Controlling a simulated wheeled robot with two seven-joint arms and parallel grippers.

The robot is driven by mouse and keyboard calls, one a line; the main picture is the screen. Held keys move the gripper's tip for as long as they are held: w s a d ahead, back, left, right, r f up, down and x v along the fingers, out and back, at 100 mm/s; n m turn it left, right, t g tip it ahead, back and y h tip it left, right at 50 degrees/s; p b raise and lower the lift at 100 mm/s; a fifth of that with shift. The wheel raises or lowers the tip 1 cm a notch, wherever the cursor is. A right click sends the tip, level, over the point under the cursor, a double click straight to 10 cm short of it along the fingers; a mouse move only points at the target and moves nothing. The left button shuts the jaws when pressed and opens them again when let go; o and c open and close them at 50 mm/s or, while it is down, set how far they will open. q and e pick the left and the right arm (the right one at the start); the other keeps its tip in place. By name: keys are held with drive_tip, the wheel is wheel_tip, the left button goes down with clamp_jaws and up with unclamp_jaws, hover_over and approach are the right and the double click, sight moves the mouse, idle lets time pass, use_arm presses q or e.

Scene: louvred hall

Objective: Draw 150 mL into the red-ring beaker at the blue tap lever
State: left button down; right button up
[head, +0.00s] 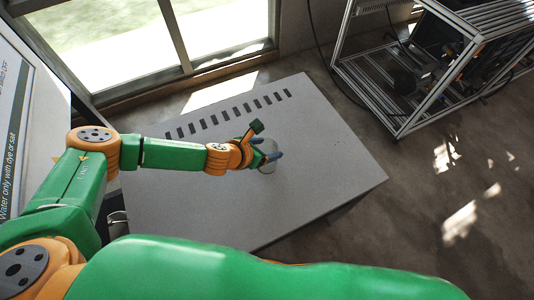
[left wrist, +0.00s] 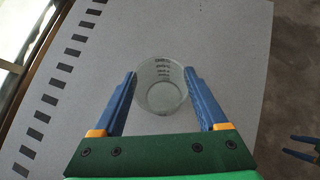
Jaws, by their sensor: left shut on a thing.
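A clear beaker (head: 268,147) with dark graduation marks is between the blue fingers of my left gripper (head: 268,154), over the grey tabletop. In the left wrist view the beaker (left wrist: 160,90) sits between the two fingertips (left wrist: 161,75), its open mouth toward the camera. My left gripper is shut on it. No blue tap lever is visible.
The grey table (head: 340,180) has a row of dark slots (head: 228,115) along its far side and is otherwise clear. A sign panel (head: 22,110) stands at the left. A metal-framed rack (head: 400,90) stands on the floor at back right.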

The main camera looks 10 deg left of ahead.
sight(272, 152)
use_arm(q)
drive_tip(key=f, duration=0.4)
drive_tip(key=shift+w+d+f+b, duration=0.1)
drive_tip(key=shift+w+d+b, duration=0.05)
drive_tip(key=shift+w+b, duration=0.2)
unclamp_jaws()
